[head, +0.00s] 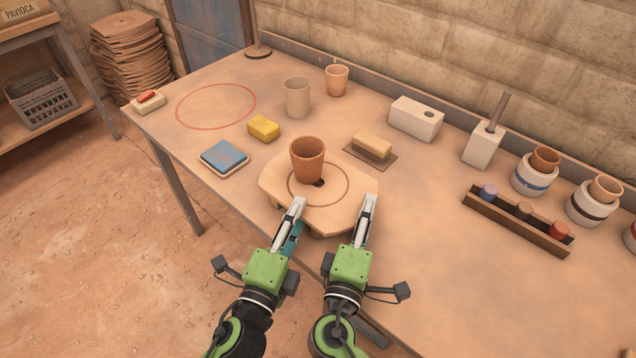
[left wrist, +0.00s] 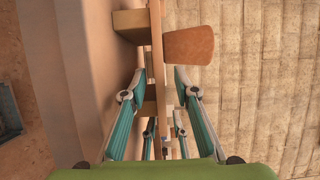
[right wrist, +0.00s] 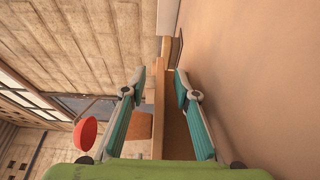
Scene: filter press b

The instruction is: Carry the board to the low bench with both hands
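The board (head: 325,218) is a pale wooden slab with cut corners, a dark ring and a dark hole, raised on short feet on the worktable. A brown clay cup (head: 307,160) stands upright on it. My left gripper (head: 296,203) and right gripper (head: 369,202) are at its near edge, side by side. In the left wrist view the board (left wrist: 157,50) runs edge-on between the spread fingers, with gaps on both sides. In the right wrist view the board (right wrist: 159,90) also lies between open fingers. I cannot identify the low bench.
A yellow sponge (head: 263,128) and blue pad (head: 224,157) lie left of the board. A brush-like block (head: 371,146) lies close behind it. A wooden rack (head: 515,222) with jars is at right. Shelving (head: 40,75) stands far left; the floor before it is clear.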

